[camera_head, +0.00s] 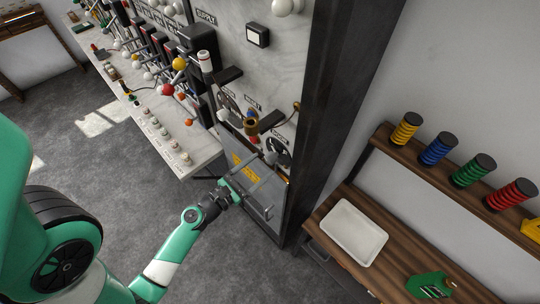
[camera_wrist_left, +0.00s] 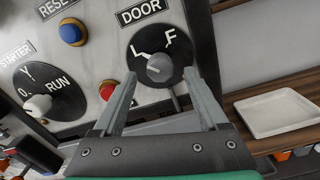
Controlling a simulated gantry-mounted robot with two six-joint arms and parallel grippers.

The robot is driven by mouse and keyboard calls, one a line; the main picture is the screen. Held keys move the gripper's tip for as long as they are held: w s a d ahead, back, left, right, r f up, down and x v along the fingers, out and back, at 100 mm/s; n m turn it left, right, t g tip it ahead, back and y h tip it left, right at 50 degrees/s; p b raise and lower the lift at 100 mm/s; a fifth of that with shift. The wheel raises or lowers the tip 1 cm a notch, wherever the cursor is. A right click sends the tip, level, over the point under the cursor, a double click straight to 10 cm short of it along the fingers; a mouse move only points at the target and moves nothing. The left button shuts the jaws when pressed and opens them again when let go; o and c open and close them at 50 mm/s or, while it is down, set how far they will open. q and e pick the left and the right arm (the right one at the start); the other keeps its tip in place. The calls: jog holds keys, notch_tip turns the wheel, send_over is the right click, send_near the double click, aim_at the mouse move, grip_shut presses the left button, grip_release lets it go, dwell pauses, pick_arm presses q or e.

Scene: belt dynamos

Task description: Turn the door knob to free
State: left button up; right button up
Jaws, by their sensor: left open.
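The door knob (camera_wrist_left: 160,67) is a small grey knob on a round black dial under the DOOR label, marked L and F in white. I cannot tell for sure which mark its pointer faces. In the head view the door dial (camera_head: 280,151) is low on the marble panel, partly hidden by my gripper. My left gripper (camera_head: 265,170) is open in front of the panel. In the left wrist view its two fingers (camera_wrist_left: 160,78) stand apart, one either side of and just below the knob, and no contact shows. My right gripper is out of view.
A red button (camera_wrist_left: 107,89) sits left of the left finger. A blue button (camera_wrist_left: 72,32) and the starter dial (camera_wrist_left: 38,104) lie further left. A dark post (camera_head: 330,100) edges the panel. A white tray (camera_head: 347,232) lies on the wooden bench (camera_head: 390,285) to the right.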

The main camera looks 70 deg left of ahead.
aim_at(267, 161)
pick_arm(q)
jog(key=x, duration=0.5)
jog(key=shift+p, duration=0.3)
grip_shut()
